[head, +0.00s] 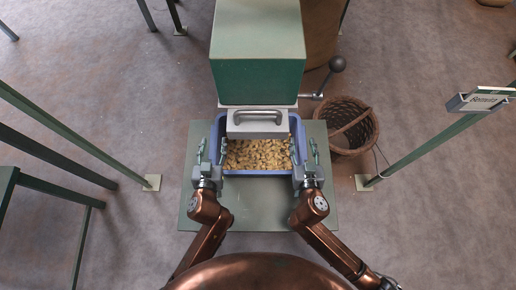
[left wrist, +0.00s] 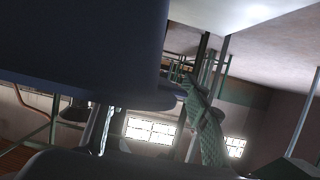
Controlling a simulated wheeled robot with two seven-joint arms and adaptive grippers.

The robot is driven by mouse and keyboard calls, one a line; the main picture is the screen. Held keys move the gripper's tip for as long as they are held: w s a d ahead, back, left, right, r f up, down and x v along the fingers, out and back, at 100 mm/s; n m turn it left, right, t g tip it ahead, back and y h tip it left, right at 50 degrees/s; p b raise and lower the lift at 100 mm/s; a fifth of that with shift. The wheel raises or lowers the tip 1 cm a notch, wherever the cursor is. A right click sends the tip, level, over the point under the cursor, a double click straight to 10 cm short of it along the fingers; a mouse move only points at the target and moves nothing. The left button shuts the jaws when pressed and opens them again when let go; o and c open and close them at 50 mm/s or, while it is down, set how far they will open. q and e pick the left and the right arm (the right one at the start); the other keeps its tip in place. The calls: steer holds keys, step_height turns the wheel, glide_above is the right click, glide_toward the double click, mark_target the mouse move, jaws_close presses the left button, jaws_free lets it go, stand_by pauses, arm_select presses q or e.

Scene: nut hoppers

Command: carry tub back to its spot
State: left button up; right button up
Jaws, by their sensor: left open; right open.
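The blue tub (head: 258,173) stands on a green platform under the hopper's spout and holds a heap of tan nuts. My left gripper (head: 212,156) is open at the tub's left wall, with fingers on either side of the wall as far as I can tell. My right gripper (head: 303,155) is open at the tub's right wall in the same way. In the left wrist view the tub's dark blue wall (left wrist: 80,45) fills the upper left, close to a green finger (left wrist: 207,130). I cannot tell whether the fingers touch the tub.
The green hopper (head: 258,80) with a grey handled gate (head: 258,124) stands over the tub's far part. A lever with a dark knob (head: 337,64) sticks out right. A wicker basket (head: 347,128) is on the floor. The platform (head: 258,218) is bare in front.

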arm_select(q)
steer(key=shift+w+f, duration=0.25)
steer(key=shift+w, duration=0.45)
arm_select(e)
steer(key=shift+w+f, duration=0.25)
steer(key=shift+w, duration=0.45)
arm_select(q)
jaws_close()
arm_select(e)
jaws_close()
arm_select(q)
steer(key=shift+r, duration=0.1)
arm_select(e)
steer(key=shift+r, duration=0.1)
